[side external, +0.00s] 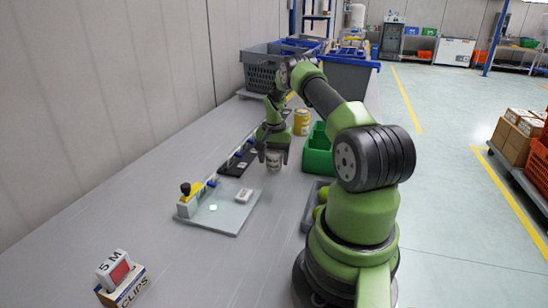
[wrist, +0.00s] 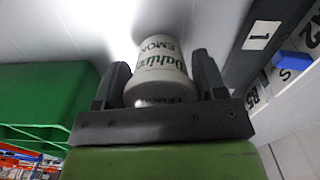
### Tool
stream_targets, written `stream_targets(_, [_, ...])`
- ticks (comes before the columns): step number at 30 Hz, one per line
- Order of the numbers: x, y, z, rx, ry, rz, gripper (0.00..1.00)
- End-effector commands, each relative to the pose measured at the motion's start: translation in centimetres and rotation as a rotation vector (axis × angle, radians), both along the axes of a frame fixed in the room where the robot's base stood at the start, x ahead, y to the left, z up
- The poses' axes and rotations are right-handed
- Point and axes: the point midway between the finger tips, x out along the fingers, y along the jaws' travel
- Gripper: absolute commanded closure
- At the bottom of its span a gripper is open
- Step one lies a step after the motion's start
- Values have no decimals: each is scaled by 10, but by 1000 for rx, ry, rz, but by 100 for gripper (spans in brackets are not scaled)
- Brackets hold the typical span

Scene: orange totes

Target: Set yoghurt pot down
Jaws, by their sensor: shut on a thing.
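The yoghurt pot (side external: 274,160) is a small pale pot with dark green lettering. My gripper (side external: 273,154) is shut on it, with one finger on each side, and points down at the grey bench. In the wrist view the pot (wrist: 165,68) sits between the two fingers of my gripper (wrist: 160,85), and part of its label shows. The pot is at or just above the bench top; I cannot tell whether it touches.
A green bin (side external: 318,152) stands right of the pot, with a yellow jar (side external: 301,122) behind. A dark numbered rack (side external: 238,158) lies left. A grey board (side external: 232,217) with a white block (side external: 244,195) is nearer. Bare bench (side external: 150,200) lies farther left.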

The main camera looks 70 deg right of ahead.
Motion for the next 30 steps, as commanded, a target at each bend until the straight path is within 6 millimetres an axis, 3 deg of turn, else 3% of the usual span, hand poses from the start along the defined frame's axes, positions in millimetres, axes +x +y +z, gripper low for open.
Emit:
stream_targets(3, [0,0,-3,1,1,0,63])
stream_targets(4, [0,0,-3,1,1,0,31])
stream_targets(7, [0,0,-3,1,1,0,10])
stream_targets(15, [0,0,-2,0,0,0,10])
stream_targets(19, [0,-1,9,-2,-1,0,10])
stream_targets(30, [0,-1,87,-3,-2,0,10])
